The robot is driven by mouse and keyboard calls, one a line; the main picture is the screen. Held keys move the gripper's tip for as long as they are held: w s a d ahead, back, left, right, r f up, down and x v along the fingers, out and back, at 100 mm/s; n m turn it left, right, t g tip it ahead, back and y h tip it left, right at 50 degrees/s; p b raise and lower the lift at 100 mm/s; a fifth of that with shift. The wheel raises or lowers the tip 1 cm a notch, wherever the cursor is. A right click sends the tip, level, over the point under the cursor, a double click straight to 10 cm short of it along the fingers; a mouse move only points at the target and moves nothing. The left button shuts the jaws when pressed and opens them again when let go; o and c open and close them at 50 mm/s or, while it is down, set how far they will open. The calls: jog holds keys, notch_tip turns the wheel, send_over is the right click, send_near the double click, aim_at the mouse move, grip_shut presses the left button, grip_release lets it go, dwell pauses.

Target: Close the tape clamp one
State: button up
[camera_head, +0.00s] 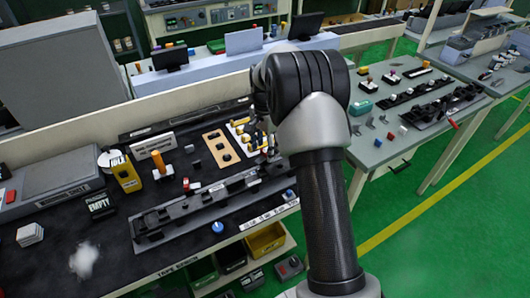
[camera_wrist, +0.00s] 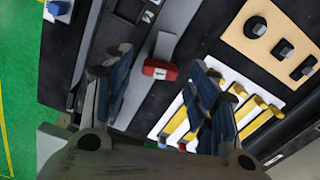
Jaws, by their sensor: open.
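The tape bench (camera_head: 165,262) carries a long dark clamp fixture (camera_head: 185,217) along its front. I cannot tell which part is tape clamp one. In the wrist view, a red block with a small pale label (camera_wrist: 160,69) sits at the end of a grey strip (camera_wrist: 163,45), between and beyond my fingers. My gripper (camera_wrist: 158,85) is open, with nothing between its blue-padded fingertips. In the head view my arm hides the gripper and the fixture's right end.
A white board with yellow bars (camera_wrist: 243,92) lies beside the right finger. A yellow box (camera_head: 127,177) and an orange post (camera_head: 159,162) stand on the bench. Green floor (camera_head: 430,215) is clear at the right.

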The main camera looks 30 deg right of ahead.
jog(key=shift+f, duration=0.6)
jog(key=shift+c, duration=0.5)
jog(key=c, duration=1)
